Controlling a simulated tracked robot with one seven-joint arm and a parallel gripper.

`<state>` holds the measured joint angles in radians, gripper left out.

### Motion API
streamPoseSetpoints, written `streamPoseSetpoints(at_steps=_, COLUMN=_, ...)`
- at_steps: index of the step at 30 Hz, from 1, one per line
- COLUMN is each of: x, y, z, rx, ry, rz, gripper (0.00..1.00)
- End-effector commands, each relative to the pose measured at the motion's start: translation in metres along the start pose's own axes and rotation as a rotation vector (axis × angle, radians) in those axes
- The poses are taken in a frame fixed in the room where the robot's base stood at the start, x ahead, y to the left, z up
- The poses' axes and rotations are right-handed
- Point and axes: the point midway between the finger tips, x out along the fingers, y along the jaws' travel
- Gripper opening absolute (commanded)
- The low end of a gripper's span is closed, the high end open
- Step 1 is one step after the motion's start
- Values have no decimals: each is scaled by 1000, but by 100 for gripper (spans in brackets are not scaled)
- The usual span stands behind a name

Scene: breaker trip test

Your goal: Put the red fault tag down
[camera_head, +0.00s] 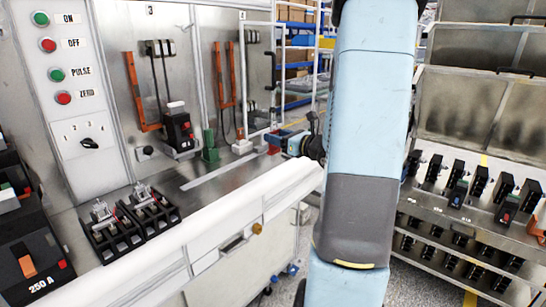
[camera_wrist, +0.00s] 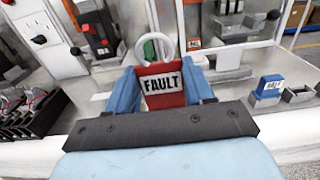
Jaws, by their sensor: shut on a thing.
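The red fault tag (camera_wrist: 163,92) is in the middle of the wrist view, with "FAULT" in black on a white label. A pale ring or loop (camera_wrist: 168,44) shows just above it. My gripper (camera_wrist: 162,82) has its blue fingers on both sides of the tag and is shut on it. Whether the tag touches the metal bench (camera_wrist: 95,108) cannot be told. In the head view my arm hides much of the area around the gripper, and a small red patch (camera_head: 273,149) by the far end of the bench may be the tag.
A blue tag (camera_wrist: 270,85) stands in a grey holder at the right, with an open grey holder (camera_wrist: 299,94) beside it. A green object (camera_head: 210,145) and breakers (camera_head: 179,131) stand along the panel. Black bases (camera_head: 110,231) sit nearer. A bare bench strip (camera_head: 215,172) lies between.

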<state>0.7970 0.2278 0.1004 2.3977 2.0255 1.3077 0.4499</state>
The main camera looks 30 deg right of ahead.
Motion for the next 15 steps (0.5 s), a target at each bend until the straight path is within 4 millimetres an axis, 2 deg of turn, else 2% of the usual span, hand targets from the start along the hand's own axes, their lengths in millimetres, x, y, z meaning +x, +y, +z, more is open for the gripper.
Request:
streamPoseSetpoints(at_steps=3, x=16, y=-12, z=-11, rx=2, ry=0, rz=1, gripper=23)
streamPoseSetpoints(at_steps=15, x=44, y=-35, z=-55, rx=1, ry=0, rz=1, gripper=23)
